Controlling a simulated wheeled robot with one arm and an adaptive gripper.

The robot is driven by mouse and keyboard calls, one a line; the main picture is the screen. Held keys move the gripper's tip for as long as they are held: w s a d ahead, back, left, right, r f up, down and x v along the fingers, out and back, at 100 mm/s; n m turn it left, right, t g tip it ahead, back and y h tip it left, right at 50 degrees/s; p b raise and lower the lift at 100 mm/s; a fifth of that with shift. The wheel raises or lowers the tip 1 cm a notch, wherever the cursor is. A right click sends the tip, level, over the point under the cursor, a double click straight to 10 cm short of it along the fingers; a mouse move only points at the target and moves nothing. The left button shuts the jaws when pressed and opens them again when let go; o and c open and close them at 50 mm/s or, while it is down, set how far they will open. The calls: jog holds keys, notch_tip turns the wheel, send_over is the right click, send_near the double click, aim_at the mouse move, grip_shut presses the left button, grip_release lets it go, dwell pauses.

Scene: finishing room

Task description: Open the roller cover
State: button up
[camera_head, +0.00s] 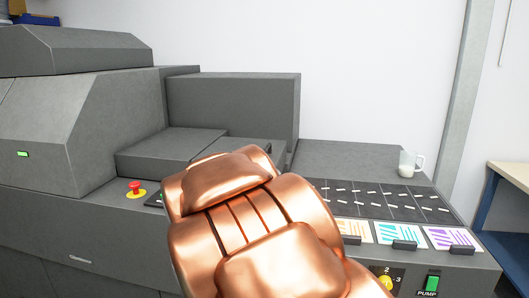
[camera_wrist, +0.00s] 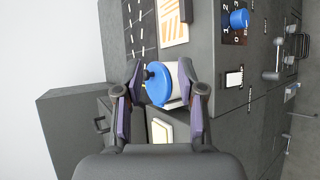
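My gripper (camera_wrist: 160,68) shows in the wrist view with its two dark, purple-padded fingers spread apart. A blue-topped round thing with a white side (camera_wrist: 161,86) shows between the fingers; I cannot tell whether they touch it. In the head view my copper-coloured arm fills the centre front and hides the gripper. Behind it, low grey covers lie on the machine: one at left (camera_head: 172,147), and another partly hidden beside it (camera_head: 240,148). I cannot tell which is the roller cover. A dark handle (camera_wrist: 101,124) shows on a grey part in the wrist view.
A red stop button (camera_head: 136,187) is left of my arm. A dark panel (camera_head: 385,198), coloured plates and a green pump switch (camera_head: 432,283) are at right. A white mug (camera_head: 409,163) stands on the machine's right top.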

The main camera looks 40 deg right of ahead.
aim_at(266, 148)
jog(key=w+d+r+n+t+h, duration=0.2)
jog(key=w+d+r+n, duration=0.25)
jog(key=w, duration=0.25)
jog(key=w+d+r+n+t+h, duration=0.2)
jog(key=w+d+r+n+h, duration=0.15)
jog(key=w+d, duration=0.2)
jog(key=shift+w+d+f+n+t+y+p, duration=0.45)
jog(key=shift+w+d+f+n+t, duration=0.45)
jog(key=shift+w+n, duration=1.65)
jog(key=shift+w+d+f+n+t+y+p, duration=0.55)
jog(key=shift+w+d+n+t, duration=0.6)
jog(key=shift+w, duration=2.55)
jog(key=shift+w+d+f+n+t+y+p, duration=0.35)
jog(key=shift+w+d+f+n+t, duration=0.7)
jog(key=shift+w+n, duration=1.55)
jog(key=shift+w+d+r+m+t, duration=0.2)
jog(key=shift+w+m, duration=0.1)
jog(key=shift+w, duration=0.2)
jog(key=shift+w+d+r+m+t, duration=0.15)
jog(key=shift+w+m, duration=0.15)
jog(key=shift+w, duration=0.15)
jog(key=shift+w+d+f+p, duration=0.15)
jog(key=shift+w+d+p, duration=0.2)
jog(key=shift+d+p, duration=0.2)
